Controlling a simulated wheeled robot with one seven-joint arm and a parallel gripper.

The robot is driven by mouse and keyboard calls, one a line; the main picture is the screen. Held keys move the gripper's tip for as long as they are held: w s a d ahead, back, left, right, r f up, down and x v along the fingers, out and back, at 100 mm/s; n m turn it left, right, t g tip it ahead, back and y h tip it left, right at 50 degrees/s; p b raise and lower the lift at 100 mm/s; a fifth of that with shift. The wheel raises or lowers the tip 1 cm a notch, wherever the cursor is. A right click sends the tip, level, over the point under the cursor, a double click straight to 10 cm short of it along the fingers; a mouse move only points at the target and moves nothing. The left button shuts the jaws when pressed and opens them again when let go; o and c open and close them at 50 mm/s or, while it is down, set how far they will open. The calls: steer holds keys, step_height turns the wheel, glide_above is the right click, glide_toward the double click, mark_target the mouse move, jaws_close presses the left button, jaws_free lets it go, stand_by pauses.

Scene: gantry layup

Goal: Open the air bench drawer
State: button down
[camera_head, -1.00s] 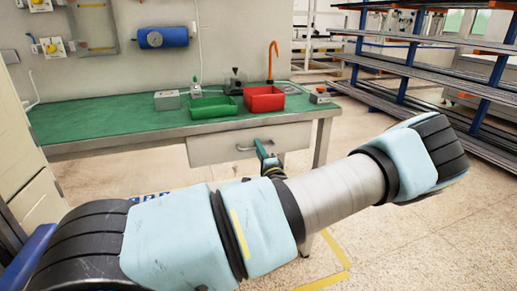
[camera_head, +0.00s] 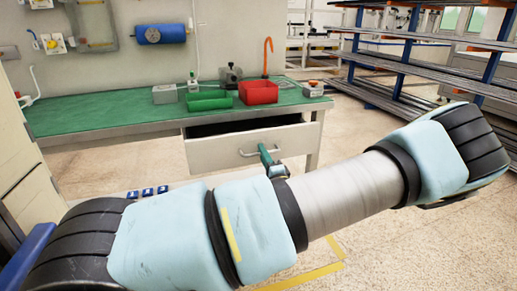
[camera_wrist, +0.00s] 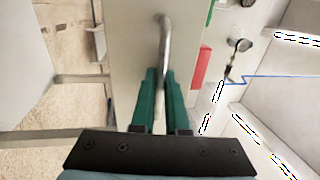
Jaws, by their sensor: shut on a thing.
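The air bench drawer (camera_head: 222,151) is pulled partly out from under the green-topped bench (camera_head: 90,119). A dark gap shows between its front and the bench top. Its metal bar handle (camera_head: 249,153) also shows in the wrist view (camera_wrist: 164,40), running up from between my fingers. My gripper (camera_head: 266,152) has green fingers and is at the drawer front. In the wrist view my gripper (camera_wrist: 160,75) is shut on the handle. My arm hides part of the floor below the drawer.
A green bin (camera_head: 209,101), a red bin (camera_head: 258,92) and small grey boxes stand on the bench top. A cabinet (camera_head: 28,175) is at the left. Blue-post shelving (camera_head: 430,70) stands at the right. Open floor lies between the bench and the shelving.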

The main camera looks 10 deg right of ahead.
steer(key=r+v, duration=0.3)
steer(key=v, duration=1.3)
steer(key=shift+s+p, duration=0.25)
steer(key=shift+p, duration=0.1)
steer(key=shift+d, duration=0.1)
steer(key=c, duration=1.2)
jaws_free()
steer(key=b+v, duration=0.1)
steer(key=v, duration=1)
